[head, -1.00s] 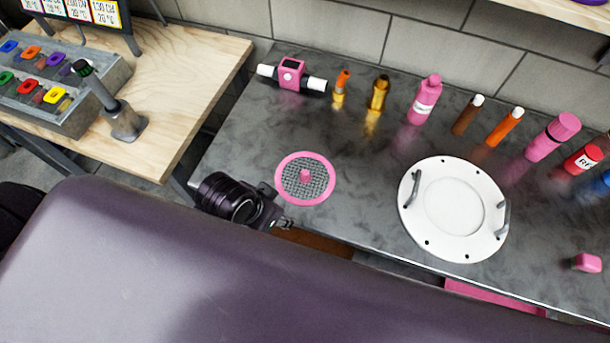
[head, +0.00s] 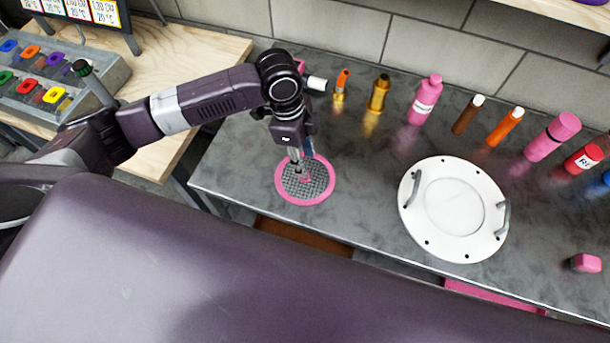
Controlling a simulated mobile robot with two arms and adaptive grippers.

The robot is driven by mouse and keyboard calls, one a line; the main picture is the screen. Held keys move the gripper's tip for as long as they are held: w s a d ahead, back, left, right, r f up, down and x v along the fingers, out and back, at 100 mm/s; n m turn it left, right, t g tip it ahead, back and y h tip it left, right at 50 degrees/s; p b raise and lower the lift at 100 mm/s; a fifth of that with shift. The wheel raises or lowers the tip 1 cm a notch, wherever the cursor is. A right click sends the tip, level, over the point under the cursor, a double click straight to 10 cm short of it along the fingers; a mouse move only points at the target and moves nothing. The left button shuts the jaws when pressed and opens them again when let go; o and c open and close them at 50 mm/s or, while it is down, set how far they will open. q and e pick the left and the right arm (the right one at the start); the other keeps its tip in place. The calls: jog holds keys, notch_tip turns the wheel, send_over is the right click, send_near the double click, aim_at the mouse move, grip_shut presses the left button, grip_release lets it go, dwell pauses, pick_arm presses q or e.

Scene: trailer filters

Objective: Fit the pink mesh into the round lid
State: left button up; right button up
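The pink mesh (head: 317,192) is a round grey grid with a pink rim and a small pink knob at its centre. It lies flat on the dark metal table. The round lid (head: 452,205) is white with two grey side handles and a shallow round recess, lying on the table to the right of the mesh. My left gripper (head: 298,172) points down over the mesh, its fingertips at or just above the centre knob. The fingers partly hide the knob, and I cannot tell whether they grip it. My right gripper is not in view.
Along the back of the table stand a pink bottle (head: 425,99), a gold cylinder (head: 378,94), an orange marker (head: 504,127) and other tubes. A small pink block (head: 585,263) lies at the right. The table between mesh and lid is clear.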

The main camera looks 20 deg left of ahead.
pick_arm(q)
jog(key=f+p, duration=0.1)
jog(key=f, duration=0.2)
jog(key=f+p, duration=0.1)
jog(key=f, duration=0.2)
jog(key=shift+w+a+f, duration=0.15)
jog(key=shift+w+f, duration=0.05)
jog(key=shift+f, duration=0.35)
grip_shut()
